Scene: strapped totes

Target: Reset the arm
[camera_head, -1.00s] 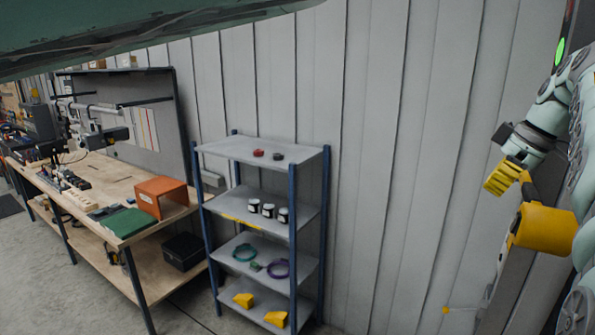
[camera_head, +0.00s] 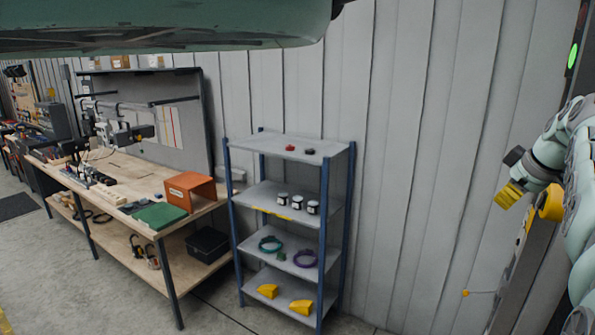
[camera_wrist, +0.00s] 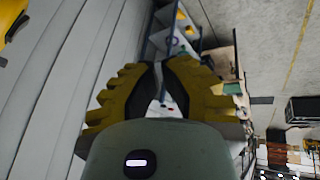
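My gripper (camera_head: 509,194) is at the right of the head view, at the end of my folded pale-green arm, in front of the grey wall. In the wrist view my gripper (camera_wrist: 160,64) shows two yellow ribbed fingers with dark inner pads. Their tips come together, with a narrow gap lower down between the pads. Nothing is held there. The gripper is well away from the shelf and the bench.
A blue-post shelf unit (camera_head: 290,146) holds jars, rings and yellow blocks. Left of it, a wooden workbench (camera_head: 120,173) carries an orange box (camera_head: 190,188) and a green board (camera_head: 159,216). A yellow object (camera_head: 547,203) is close beside my gripper. Floor (camera_head: 90,275) is open in front.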

